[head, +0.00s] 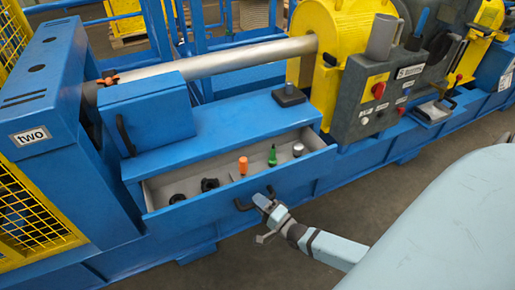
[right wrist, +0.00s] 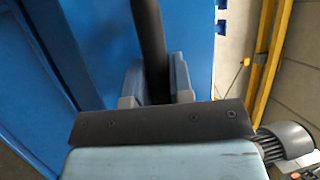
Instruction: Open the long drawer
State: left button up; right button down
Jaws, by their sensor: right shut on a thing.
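The long drawer (head: 242,184) in the blue machine bench is pulled out, and its light inside shows in the head view. My right gripper (head: 262,200) is at this handle. In the right wrist view the dark handle bar (right wrist: 149,40) runs between the two fingers of the right gripper (right wrist: 157,82), which is shut on it. The drawer's blue front fills the upper left of that view. My left gripper is not in view.
In the drawer are an orange-topped item (head: 243,165), a green item (head: 272,156), a grey knob (head: 298,149) and dark rings (head: 209,184). A blue box with a handle (head: 150,115) stands above it. A grey control panel (head: 380,95) is to the right. The floor in front is clear.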

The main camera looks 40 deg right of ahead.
jog(key=c, duration=1)
grip_release()
jog(key=shift+s+f, duration=0.1)
jog(key=shift+s, duration=0.3)
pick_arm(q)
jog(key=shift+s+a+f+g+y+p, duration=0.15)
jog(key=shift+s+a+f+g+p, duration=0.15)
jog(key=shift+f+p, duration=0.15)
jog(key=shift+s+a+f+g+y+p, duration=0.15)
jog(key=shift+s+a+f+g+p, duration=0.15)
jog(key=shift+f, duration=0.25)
pick_arm(e)
jog(key=v, duration=1.3)
jog(key=shift+d, duration=0.1)
